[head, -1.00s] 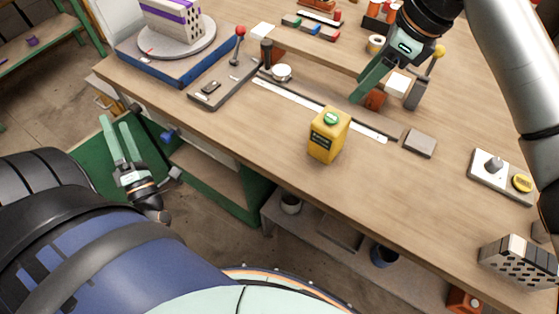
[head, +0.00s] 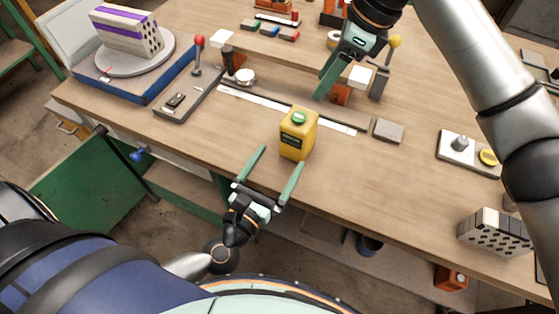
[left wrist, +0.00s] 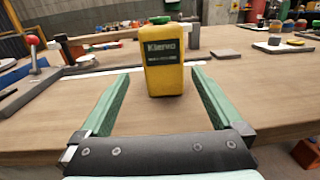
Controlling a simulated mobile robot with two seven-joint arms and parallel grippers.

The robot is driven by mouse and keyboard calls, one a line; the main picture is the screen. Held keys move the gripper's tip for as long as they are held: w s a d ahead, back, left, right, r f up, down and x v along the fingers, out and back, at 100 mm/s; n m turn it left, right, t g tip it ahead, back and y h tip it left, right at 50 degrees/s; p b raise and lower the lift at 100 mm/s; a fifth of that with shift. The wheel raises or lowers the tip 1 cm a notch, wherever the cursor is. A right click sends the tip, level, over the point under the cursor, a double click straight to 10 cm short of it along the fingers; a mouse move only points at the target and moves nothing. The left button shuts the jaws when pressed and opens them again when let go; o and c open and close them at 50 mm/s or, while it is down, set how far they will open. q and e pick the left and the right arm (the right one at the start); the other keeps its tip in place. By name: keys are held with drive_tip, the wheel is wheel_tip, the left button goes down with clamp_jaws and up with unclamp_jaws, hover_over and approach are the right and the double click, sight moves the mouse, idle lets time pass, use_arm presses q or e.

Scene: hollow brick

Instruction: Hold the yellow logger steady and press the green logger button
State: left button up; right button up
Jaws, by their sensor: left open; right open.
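The yellow logger (head: 298,139) stands upright near the front edge of the workbench, with its green button (head: 299,118) on top. In the left wrist view the logger (left wrist: 164,72) stands ahead, between the lines of the two fingers, and its green button (left wrist: 160,20) shows at its top edge. My left gripper (head: 276,164) is open and empty, just in front of the logger at the bench edge; its open fingers also show in the left wrist view (left wrist: 160,98). My right gripper (head: 325,82) is above the bench behind the logger, pointing down; its fingers overlap in the head view.
A turntable with a brick (head: 128,31) stands at the back left. A lever fixture (head: 190,92) and a steel rule (head: 262,100) lie left of and behind the logger. A grey block (head: 388,131) and a switch panel (head: 467,153) are to the right. Bare bench lies right of the logger.

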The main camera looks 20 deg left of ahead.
sight(304, 126)
use_arm(q)
drive_tip(key=shift+w+d+f, duration=0.15)
drive_tip(key=shift+d+f, duration=0.05)
drive_tip(key=shift+d, duration=0.05)
drive_tip(key=shift+w, duration=0.35)
drive_tip(key=w, duration=0.7)
drive_tip(key=w+d, duration=0.1)
drive_tip(key=w, duration=0.3)
drive_tip(key=shift+w, duration=0.15)
drive_tip(key=c, duration=1.5)
drive_tip(key=shift+c, duration=0.3)
use_arm(e)
clamp_jaws()
